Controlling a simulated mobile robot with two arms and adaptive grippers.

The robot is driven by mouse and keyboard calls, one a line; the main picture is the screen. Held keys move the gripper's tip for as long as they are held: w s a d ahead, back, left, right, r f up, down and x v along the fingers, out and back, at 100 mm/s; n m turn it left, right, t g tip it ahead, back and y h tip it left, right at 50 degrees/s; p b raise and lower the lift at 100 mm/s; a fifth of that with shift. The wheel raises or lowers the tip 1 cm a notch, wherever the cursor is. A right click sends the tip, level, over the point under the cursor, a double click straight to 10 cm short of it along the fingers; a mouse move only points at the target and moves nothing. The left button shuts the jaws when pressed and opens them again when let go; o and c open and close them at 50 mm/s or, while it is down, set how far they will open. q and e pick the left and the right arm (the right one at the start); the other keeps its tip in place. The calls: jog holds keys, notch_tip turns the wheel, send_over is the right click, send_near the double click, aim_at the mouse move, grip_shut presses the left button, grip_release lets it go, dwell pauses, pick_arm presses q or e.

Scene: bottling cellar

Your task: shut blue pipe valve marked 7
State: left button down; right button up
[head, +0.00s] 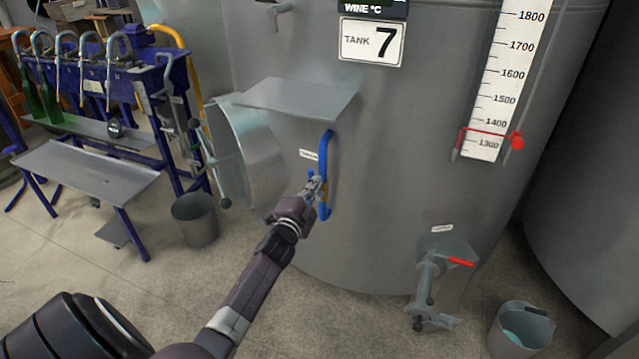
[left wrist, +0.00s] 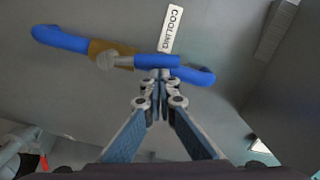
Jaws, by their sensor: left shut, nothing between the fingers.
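The blue pipe (head: 329,146) is a bent vertical loop on the front of the grey tank whose sign (head: 371,42) reads TANK 7. In the left wrist view the pipe (left wrist: 62,39) runs across the top, beside a COOLING label (left wrist: 171,29). It carries a brass valve body (left wrist: 99,48) with a grey hub and a blue lever (left wrist: 152,61). The lever lies nearly along the pipe, at a slight angle. My left gripper (head: 317,184) is shut and empty, its fingertips (left wrist: 158,82) at the lever's free end. Whether they touch it, I cannot tell. My right gripper is not in view.
A round hatch (head: 248,155) with a shelf (head: 298,98) above juts out left of the pipe. A red-handled valve (head: 461,262) sits low at right. Buckets (head: 195,219) (head: 520,330) stand on the floor. A blue bottling frame (head: 85,75) is at left.

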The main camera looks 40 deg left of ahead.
pick_arm(q)
jog(key=s+a+f+n, duration=0.2)
jog(key=a+f+n, duration=0.3)
jog(key=n, duration=0.7)
jog(key=shift+a+f+n+h, duration=0.25)
jog(key=shift+a+n+h, duration=0.15)
jog(key=shift+a, duration=0.6)
jog(key=shift+f, duration=0.1)
